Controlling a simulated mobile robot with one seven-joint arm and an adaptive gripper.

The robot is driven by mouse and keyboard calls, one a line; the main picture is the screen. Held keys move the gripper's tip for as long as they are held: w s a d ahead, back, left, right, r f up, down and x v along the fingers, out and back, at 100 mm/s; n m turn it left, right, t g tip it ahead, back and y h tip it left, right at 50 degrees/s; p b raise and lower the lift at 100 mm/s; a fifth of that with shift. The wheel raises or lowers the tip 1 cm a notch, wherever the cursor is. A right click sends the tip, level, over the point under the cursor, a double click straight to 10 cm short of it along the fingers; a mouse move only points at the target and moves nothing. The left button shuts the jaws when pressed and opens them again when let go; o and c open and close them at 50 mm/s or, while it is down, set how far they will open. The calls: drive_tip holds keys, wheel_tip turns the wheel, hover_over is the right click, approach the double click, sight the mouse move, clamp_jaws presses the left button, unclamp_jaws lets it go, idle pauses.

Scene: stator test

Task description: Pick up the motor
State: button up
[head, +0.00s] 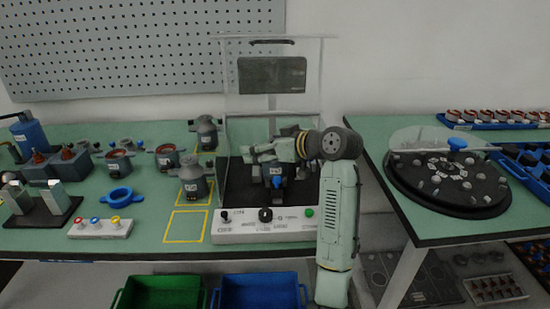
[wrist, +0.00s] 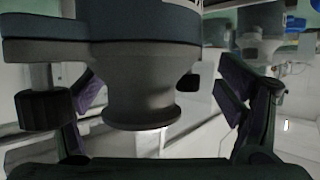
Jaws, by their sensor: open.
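Two grey motors with side lugs stand on the left bench in the head view. One motor (head: 193,184) is nearer, left of the test station, and another motor (head: 207,132) stands behind it. My gripper (head: 254,154) is over the test station, right of both motors and apart from them in the head view. In the wrist view my gripper (wrist: 165,105) is open. A large grey flanged body with a round neck (wrist: 142,85) fills the space ahead, between and above the fingers. It looks like a motor, but I cannot tell which one.
The test station (head: 265,225) has a raised clear cover (head: 300,100) and a front panel with knobs. An empty yellow-outlined square (head: 186,227) lies left of it. Green (head: 158,294) and blue (head: 260,293) bins stand below the bench edge. A round black tray (head: 430,195) is on the right bench.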

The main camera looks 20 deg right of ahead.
drive_tip(key=shift+w, duration=0.15)
drive_tip(key=shift+a+f, duration=0.1)
clamp_jaws()
idle(1.0)
